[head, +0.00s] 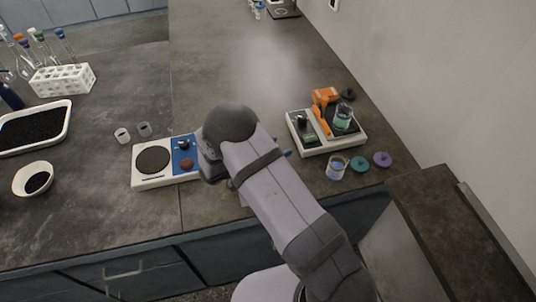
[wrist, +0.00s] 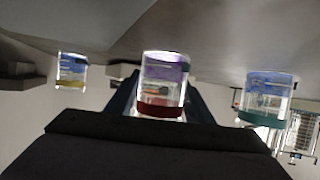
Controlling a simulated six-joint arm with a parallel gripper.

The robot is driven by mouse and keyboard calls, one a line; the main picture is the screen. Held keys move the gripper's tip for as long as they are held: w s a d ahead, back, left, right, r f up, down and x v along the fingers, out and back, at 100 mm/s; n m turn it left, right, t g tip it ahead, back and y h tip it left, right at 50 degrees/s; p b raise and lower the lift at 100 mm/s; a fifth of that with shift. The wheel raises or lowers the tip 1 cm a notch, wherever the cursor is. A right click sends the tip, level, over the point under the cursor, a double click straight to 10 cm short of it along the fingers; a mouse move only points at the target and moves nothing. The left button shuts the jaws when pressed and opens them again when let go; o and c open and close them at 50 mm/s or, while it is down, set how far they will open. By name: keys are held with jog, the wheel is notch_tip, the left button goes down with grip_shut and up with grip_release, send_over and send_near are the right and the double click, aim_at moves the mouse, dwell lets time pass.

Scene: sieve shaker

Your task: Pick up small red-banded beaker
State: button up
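In the wrist view the red-banded beaker (wrist: 163,75) is in the middle. It is clear glass with purple and blue contents and a dark red band at its lower end in the picture. Dark parts of my gripper (wrist: 163,108) flank it on both sides; I cannot tell whether the fingers touch it. A yellow-banded beaker (wrist: 72,69) is to its left and a teal-banded beaker (wrist: 266,95) to its right. In the head view my arm hides my gripper and the red-banded beaker.
A hotplate (head: 152,160) is left of my arm. A white device (head: 325,132) with an orange part and a green-filled beaker (head: 342,119) is to the right. A blue-filled beaker (head: 336,168), a teal lid (head: 359,164) and a purple lid (head: 382,159) sit before it. Two small cups (head: 122,135) stand behind the hotplate.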

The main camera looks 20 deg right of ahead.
jog(key=c, duration=0.7)
jog(key=shift+r, duration=0.2)
jog(key=shift+r+b, duration=0.5)
jog(key=shift+r, duration=4.2)
jog(key=shift+r, duration=0.15)
jog(key=shift+w+m, duration=0.1)
jog(key=shift+m, duration=0.2)
